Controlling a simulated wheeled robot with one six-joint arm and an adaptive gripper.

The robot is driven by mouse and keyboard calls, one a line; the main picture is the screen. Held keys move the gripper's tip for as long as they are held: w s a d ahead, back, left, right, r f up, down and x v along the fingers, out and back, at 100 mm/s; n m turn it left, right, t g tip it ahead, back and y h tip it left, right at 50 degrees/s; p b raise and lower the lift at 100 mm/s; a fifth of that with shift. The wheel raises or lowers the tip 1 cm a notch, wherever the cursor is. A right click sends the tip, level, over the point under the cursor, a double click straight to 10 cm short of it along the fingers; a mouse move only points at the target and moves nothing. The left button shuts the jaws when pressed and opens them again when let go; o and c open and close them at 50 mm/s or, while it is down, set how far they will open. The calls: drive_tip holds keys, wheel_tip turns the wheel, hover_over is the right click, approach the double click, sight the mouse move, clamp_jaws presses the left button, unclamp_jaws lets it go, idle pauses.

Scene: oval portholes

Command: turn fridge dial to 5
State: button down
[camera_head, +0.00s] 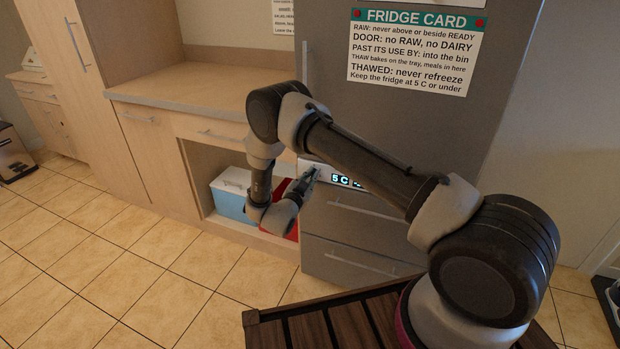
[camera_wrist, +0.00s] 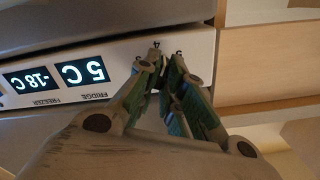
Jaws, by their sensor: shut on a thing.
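The fridge (camera_head: 410,130) is grey and stands right of the counter. Its white control panel shows in the wrist view (camera_wrist: 120,62), with a fridge display (camera_wrist: 83,72) reading 5 C and a freezer display (camera_wrist: 30,79) reading -18 C. The fridge display also reads 5 C in the head view (camera_head: 340,180). My gripper (camera_wrist: 164,72) is at the end of the panel beside the fridge display, its fingers closed on the fridge dial. The dial is mostly hidden between the fingertips; small dark marks show around it. My gripper also shows in the head view (camera_head: 312,174).
A fridge card (camera_head: 415,50) is fixed on the upper door. Left of the fridge, an open cabinet bay holds a blue and white box (camera_head: 231,196) and a red thing (camera_head: 292,234). The counter top (camera_head: 200,85) is bare. Tiled floor (camera_head: 110,260) is clear at left.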

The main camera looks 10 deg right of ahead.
drive_tip(key=m, duration=0.7)
idle(0.6)
drive_tip(key=c, duration=1.5)
unclamp_jaws()
drive_tip(key=shift+c, duration=0.2)
drive_tip(key=v, duration=1.2)
